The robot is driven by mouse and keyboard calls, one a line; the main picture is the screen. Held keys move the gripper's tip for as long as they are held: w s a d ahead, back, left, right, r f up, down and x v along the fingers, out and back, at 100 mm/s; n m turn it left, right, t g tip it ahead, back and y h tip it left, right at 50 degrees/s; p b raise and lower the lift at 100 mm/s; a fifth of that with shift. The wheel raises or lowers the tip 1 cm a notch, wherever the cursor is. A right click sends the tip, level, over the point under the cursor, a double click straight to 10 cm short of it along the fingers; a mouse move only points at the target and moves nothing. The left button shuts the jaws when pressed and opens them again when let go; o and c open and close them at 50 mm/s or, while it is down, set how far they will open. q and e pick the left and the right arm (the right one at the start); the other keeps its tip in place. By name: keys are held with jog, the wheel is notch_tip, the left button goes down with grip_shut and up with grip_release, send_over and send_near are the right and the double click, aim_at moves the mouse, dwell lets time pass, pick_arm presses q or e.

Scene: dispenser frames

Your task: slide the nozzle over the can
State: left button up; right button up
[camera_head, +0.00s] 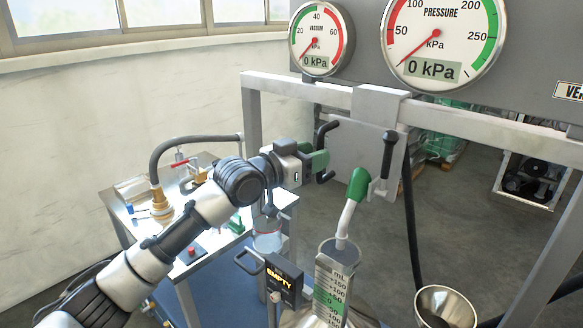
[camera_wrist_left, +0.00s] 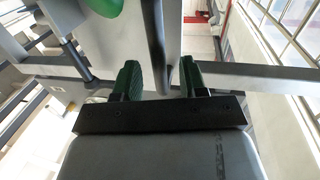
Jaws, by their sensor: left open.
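The nozzle (camera_head: 357,186) has a green body and a pale bent spout. It hangs at the lower right of a grey plate (camera_head: 360,140) on the grey frame. The spout's end is at the mouth of the can (camera_head: 331,290), a grey vessel with an mL scale; I cannot tell whether it is inside or above. A black handle (camera_head: 326,133) sticks out at the plate's left side. My left gripper (camera_head: 321,161) is open at this handle. In the left wrist view, a dark bar (camera_wrist_left: 155,45) passes between its green fingers (camera_wrist_left: 158,77). My right gripper is not in view.
A grey crossbar (camera_head: 300,88) runs above the plate. A second black handle (camera_head: 388,152) stands on its right. A black "EMPTY" sign (camera_head: 283,281) is left of the can. A metal bowl (camera_head: 446,306) is at lower right. A side table (camera_head: 205,262) stands behind my arm.

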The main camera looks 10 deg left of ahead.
pick_arm(q)
jog(key=b+v, duration=0.1)
jog(key=v, duration=0.5)
jog(key=shift+s+a+b, duration=0.2)
jog(key=shift+b, duration=0.1)
